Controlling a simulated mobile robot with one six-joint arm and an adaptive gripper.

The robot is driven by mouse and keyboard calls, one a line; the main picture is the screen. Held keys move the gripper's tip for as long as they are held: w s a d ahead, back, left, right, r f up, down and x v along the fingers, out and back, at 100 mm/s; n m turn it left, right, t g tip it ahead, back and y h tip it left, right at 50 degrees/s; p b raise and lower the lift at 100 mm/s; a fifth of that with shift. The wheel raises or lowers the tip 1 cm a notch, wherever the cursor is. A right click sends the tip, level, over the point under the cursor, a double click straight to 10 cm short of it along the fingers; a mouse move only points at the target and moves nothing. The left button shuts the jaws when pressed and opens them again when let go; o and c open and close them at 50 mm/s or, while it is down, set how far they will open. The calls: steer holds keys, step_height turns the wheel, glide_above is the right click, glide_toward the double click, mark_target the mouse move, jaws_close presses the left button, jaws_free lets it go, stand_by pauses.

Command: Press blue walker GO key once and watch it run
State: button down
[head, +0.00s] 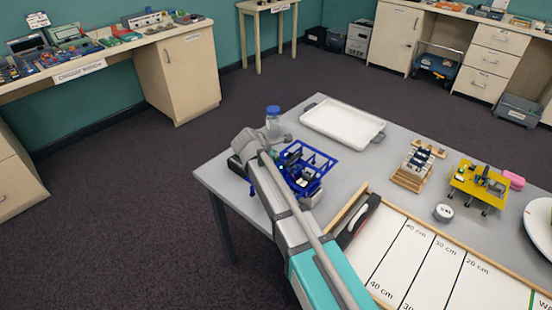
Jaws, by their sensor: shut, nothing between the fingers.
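The blue walker (318,162), an open blue frame on legs with dark and white parts inside, stands at the left end of the grey table. My arm reaches across from the lower right, and its wrist covers the walker's left side. My gripper (287,161) is shut and holds nothing. It is at the walker's left part, largely hidden by the wrist. I cannot tell whether the fingertips touch the walker. The GO key cannot be made out from here.
A blue-lidded jar (273,123) and a white tray (343,122) stand behind the walker. A marked distance board (425,262) with a dark-handled item on its left edge lies in front. A wooden-based model (412,168), yellow walker (478,183) and round white device (443,212) stand to the right.

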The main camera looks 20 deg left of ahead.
steer(key=shift+f+b, duration=0.35)
stand_by(0.7)
steer(key=shift+r, duration=0.2)
steer(key=shift+r+p, duration=0.6)
steer(key=shift+p, duration=0.2)
steer(key=shift+r, duration=0.15)
steer(key=shift+r+p, duration=2.4)
steer(key=shift+p, duration=0.1)
steer(key=shift+d, duration=0.1)
